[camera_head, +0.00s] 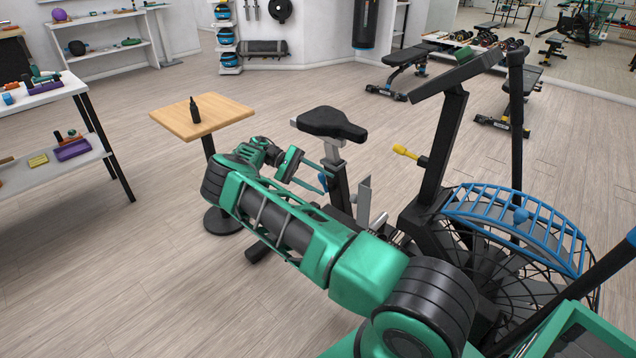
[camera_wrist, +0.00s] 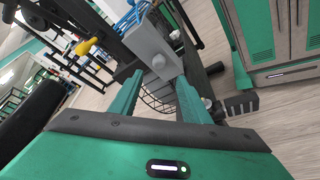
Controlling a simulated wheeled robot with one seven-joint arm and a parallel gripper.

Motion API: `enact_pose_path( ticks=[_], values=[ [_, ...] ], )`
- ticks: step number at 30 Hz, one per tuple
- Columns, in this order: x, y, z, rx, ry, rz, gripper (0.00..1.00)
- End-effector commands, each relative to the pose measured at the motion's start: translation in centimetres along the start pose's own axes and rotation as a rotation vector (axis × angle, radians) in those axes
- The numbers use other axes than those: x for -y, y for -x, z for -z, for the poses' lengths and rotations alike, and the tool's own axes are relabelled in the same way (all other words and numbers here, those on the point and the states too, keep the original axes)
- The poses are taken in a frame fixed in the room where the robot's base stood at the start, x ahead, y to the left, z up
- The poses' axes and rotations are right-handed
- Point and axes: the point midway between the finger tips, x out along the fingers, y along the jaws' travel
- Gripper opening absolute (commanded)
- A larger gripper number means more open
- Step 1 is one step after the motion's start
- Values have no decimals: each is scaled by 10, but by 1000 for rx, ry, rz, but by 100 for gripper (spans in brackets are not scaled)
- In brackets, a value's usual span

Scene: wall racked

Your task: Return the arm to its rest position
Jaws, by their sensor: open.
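My green arm reaches out over the floor toward the exercise bike and bends back at the wrist. My gripper (camera_head: 316,178) is beside the bike's seat post, below the black seat (camera_head: 329,123). In the wrist view my gripper (camera_wrist: 158,92) shows two green fingers spread apart. A grey block-like part (camera_wrist: 154,50) shows beyond and between the fingertips. I cannot tell whether they touch it. No held object shows between the fingers.
The exercise bike (camera_head: 440,150) with its caged wheel stands close on the right. A small wooden table (camera_head: 232,114) with a dark bottle (camera_head: 194,110) stands behind my wrist. A white shelf rack (camera_head: 40,103) is at left. Floor at lower left is clear.

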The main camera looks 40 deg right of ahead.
Motion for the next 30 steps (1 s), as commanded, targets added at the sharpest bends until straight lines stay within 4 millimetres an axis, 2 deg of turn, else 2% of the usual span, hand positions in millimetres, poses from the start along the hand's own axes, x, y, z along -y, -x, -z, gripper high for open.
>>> enact_pose_path(
  ticks=[20,23,30],
  values=[
    [-3,2,-2,-1,-2,10,43],
    [-15,-2,-8,-6,-6,46,43],
    [-63,-28,-39,-32,-21,222,43]
  ],
)
